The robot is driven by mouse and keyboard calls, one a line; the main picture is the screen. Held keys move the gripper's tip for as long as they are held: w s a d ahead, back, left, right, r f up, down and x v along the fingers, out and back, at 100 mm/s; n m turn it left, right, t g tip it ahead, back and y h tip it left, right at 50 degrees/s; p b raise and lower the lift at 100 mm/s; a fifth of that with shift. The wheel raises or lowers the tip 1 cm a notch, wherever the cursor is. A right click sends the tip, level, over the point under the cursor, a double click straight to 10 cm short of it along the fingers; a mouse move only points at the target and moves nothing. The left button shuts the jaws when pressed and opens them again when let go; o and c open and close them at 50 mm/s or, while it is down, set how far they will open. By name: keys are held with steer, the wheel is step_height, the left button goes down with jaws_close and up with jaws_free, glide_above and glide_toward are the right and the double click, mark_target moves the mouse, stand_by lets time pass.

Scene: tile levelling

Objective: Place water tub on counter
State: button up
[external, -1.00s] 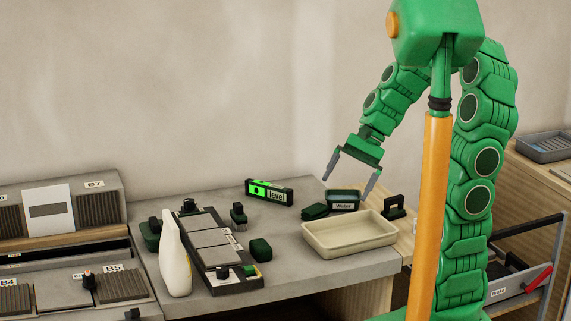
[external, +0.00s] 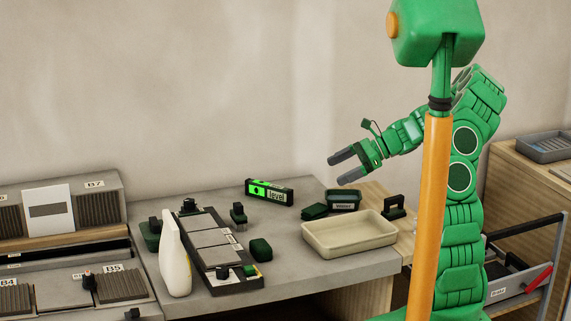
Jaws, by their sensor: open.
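The water tub (external: 343,200) is a small dark green open container with a white label on its front. It rests on the grey counter (external: 285,262), near the back right, behind a larger cream tray. My gripper (external: 339,170) is open and empty. It is above and behind the tub, with its fingers pointing left, apart from the tub.
The cream tray (external: 350,240) stands at the counter's right front. A dark green block (external: 314,211) is beside the tub, and a black-handled tool (external: 393,206) is to its right. A green-lit level (external: 269,192), a tile frame (external: 214,245) and a white bottle (external: 174,258) stand further left.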

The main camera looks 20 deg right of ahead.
mark_target(353, 197)
steer(key=shift+w+d+f+m+t, duration=0.35)
steer(key=shift+w+d+f+m, duration=0.4)
steer(key=shift+f, duration=0.8)
steer(key=shift+w+d+f+m+t, duration=0.3)
steer(key=shift+w+d+f+m, duration=0.15)
steer(key=shift+d+f, duration=0.85)
steer(key=shift+w+d+f+m+t, duration=0.35)
steer(key=shift+w+d+f+m, duration=0.3)
steer(key=shift+f, duration=1.1)
step_height(353, 197, down, 2)
steer(key=shift+f, duration=0.1)
steer(key=shift+x, duration=0.95)
steer(key=shift+w+a+f, duration=0.15)
steer(key=shift+w+a, duration=0.05)
steer(key=shift+a, duration=0.2)
steer(key=c, duration=1.2)
